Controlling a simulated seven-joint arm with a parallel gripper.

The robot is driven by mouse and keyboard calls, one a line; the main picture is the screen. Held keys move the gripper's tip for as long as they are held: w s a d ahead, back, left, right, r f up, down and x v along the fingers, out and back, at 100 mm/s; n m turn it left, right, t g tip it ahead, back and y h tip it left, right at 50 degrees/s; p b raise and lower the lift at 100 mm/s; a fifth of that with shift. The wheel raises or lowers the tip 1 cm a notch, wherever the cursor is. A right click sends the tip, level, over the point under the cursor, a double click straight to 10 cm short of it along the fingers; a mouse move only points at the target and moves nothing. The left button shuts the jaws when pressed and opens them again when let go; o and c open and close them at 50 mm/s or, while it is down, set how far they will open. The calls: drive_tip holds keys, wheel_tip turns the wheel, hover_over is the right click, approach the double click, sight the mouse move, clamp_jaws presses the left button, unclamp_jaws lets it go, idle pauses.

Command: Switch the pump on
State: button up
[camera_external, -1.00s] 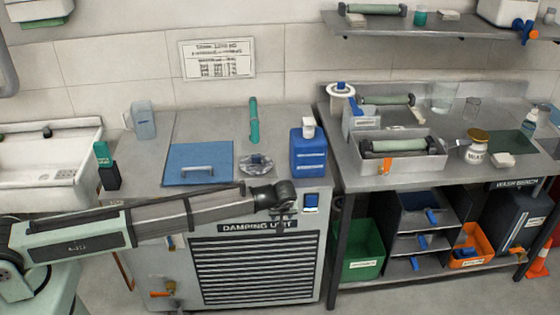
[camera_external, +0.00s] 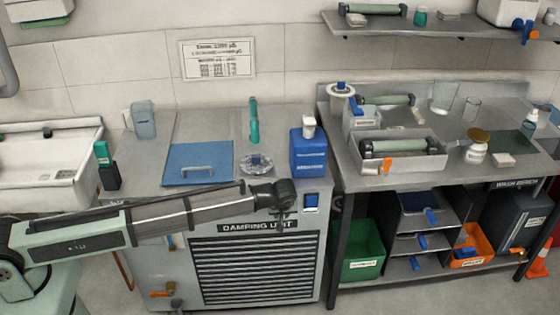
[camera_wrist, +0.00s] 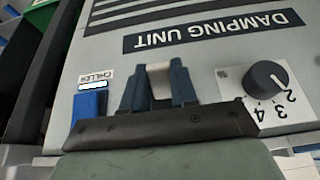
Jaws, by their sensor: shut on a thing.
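The damping unit (camera_external: 258,265) is a grey cabinet with a louvred front. My gripper (camera_external: 284,214) is at its upper front, just left of a blue switch (camera_external: 311,202). In the wrist view my gripper (camera_wrist: 160,85) has its dark blue fingers around a pale grey piece (camera_wrist: 159,82) in front of the panel. Most of this piece is hidden, and I cannot tell whether it is the pump's switch. The blue switch (camera_wrist: 88,108), labelled CHILLER, is left of the fingers there. A black dial (camera_wrist: 266,76) with numbers is on their right. I see no pump label.
A blue lid (camera_external: 198,164) with a handle, a teal tap (camera_external: 253,120) and a blue bottle (camera_external: 308,154) are on the unit's top. A wash bench (camera_external: 384,178) stands close on the right. A white sink (camera_external: 45,165) is on the left.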

drive_tip(key=shift+r, duration=2.45)
drive_tip(key=o, duration=0.7)
drive_tip(key=v, duration=0.7)
drive_tip(key=shift+r, duration=0.35)
drive_tip(key=shift+d, duration=0.1)
idle(0.5)
